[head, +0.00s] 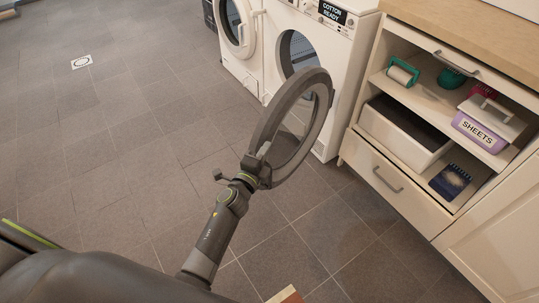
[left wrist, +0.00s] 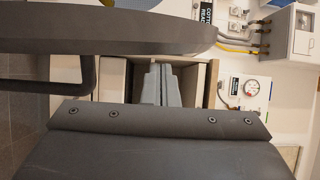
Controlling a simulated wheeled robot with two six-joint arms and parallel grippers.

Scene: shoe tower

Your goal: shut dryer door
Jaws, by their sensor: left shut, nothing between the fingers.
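The dryer (head: 325,35) is the white machine with the "COTTON READY" label, and its round opening is uncovered. Its dryer door (head: 268,122), a thick dark grey ring with a glass middle, stands swung wide open in front of it. My left gripper (head: 256,168) is at the lower near edge of this ring; whether it touches cannot be told. In the left wrist view its grey fingers (left wrist: 160,84) are shut together with nothing between them, and the door's dark rim (left wrist: 120,36) crosses the upper left. My right gripper is not in view.
A white washer (head: 238,38) with a round door stands left of the dryer. Pipes and a gauge (left wrist: 251,88) are on the wall.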

